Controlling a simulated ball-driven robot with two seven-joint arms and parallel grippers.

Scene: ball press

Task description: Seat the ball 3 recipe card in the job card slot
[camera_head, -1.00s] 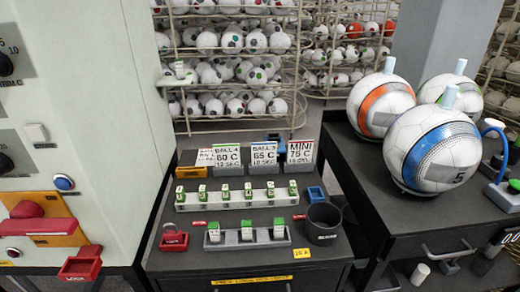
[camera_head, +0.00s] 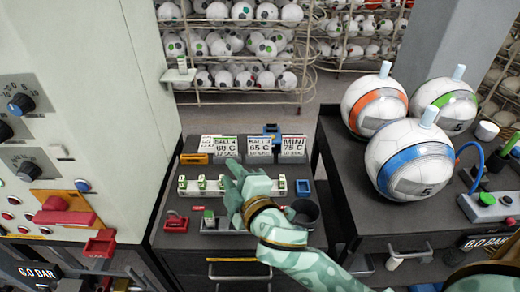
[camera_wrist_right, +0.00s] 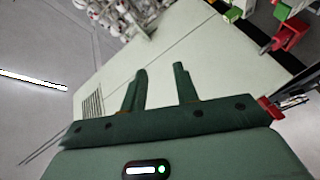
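The ball 3 recipe card (camera_head: 259,146), white with black print reading 65 C, stands upright in a grey holder at the back of the middle bench, between the ball 4 card (camera_head: 225,146) and the MINI card (camera_head: 293,146). My right gripper (camera_head: 228,174) is over the bench, in front of the cards and apart from the ball 3 card. Its two fingers (camera_wrist_right: 160,88) are spread and empty in the right wrist view, with the pale press side behind them. I cannot tell which fitting is the job card slot. My left gripper is not in view.
The press (camera_head: 80,70) with knobs and red parts stands at left. A white rack (camera_head: 200,184) with green-topped pieces and a dark cup (camera_head: 305,212) are around my right gripper. Three large balls (camera_head: 408,160) sit on the right cabinet. Ball racks are behind.

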